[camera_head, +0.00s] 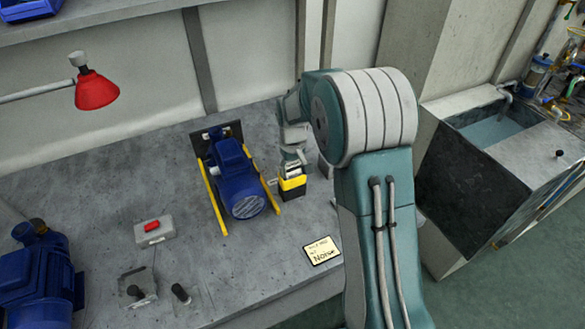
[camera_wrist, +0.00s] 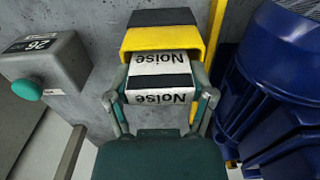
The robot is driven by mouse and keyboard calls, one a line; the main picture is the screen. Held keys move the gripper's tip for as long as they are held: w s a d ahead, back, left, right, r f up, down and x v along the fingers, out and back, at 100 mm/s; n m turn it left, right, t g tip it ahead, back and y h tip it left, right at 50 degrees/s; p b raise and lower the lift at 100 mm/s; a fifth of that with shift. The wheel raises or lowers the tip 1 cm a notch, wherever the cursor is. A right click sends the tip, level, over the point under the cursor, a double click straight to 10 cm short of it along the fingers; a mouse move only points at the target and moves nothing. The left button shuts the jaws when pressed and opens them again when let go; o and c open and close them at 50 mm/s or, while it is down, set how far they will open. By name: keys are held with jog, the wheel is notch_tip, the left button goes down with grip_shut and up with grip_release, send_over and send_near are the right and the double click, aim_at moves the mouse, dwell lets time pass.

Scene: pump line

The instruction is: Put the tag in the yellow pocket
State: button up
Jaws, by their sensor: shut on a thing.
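The tag (camera_wrist: 158,88), white with a black band and the word "Noise" upside down, is between the two fingers of my gripper (camera_wrist: 159,98) in the wrist view. My gripper is shut on it. The yellow pocket (camera_wrist: 162,40), with a black band, is just beyond the fingertips. The tag's far end meets the pocket mouth and appears to go under its yellow edge; how deep is hidden. In the head view my gripper (camera_head: 291,163) is directly above the pocket (camera_head: 292,184), beside the blue motor, and the tag is hard to make out.
A blue motor (camera_head: 235,180) on yellow rails stands close left of the pocket in the head view. A card (camera_head: 322,250) marked "Noise" lies near the bench edge. A grey box (camera_wrist: 48,58) with a green button is close by. A red-button box (camera_head: 154,230) stands left.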

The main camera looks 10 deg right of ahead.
jog(key=shift+s+a+f, duration=0.1)
jog(key=shift+s+f, duration=0.1)
jog(key=shift+f, duration=0.3)
jog(key=o, duration=1.2)
jog(key=shift+f, duration=0.15)
jog(key=shift+w, duration=0.1)
